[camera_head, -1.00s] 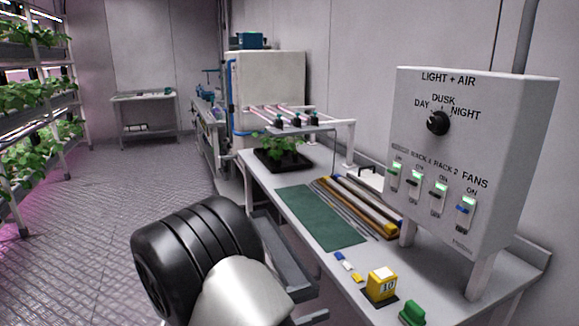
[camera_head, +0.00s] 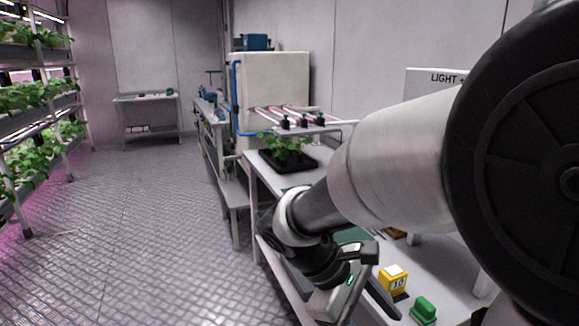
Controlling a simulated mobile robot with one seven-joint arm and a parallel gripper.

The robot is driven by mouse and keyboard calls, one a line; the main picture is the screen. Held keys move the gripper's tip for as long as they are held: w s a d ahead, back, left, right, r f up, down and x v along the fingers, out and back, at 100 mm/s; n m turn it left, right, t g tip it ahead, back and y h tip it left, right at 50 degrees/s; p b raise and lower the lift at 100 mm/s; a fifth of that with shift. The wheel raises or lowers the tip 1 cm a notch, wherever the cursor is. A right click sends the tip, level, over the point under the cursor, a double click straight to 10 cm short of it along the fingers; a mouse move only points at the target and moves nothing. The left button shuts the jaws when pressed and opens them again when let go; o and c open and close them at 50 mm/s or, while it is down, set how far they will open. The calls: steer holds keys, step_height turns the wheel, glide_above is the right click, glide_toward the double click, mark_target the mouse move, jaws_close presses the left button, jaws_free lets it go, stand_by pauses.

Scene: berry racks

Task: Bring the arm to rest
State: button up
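My arm stretches across the right half of the head view, with a large dark joint close to the camera and a pale link running down to the left. My gripper (camera_head: 376,290) is at the lower middle, low over the front edge of the bench (camera_head: 445,262). A small green light glows on the wrist. A dark finger-like part shows beside it, but the fingers are not clear enough to tell open from shut. I see nothing held.
A potted plant (camera_head: 287,146) stands farther back. Plant racks (camera_head: 40,100) line the left; the floor (camera_head: 140,220) between is clear.

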steer(key=s+a+r+m+t+y, duration=0.1)
steer(key=s+r+m+t+y, duration=0.6)
steer(key=m, duration=0.3)
step_height(320, 180, up, 22)
steer(key=p, duration=2.2)
steer(key=shift+w+a+r+g+y, duration=0.2)
steer(key=shift+w+g+y, duration=0.1)
steer(key=shift+w, duration=0.1)
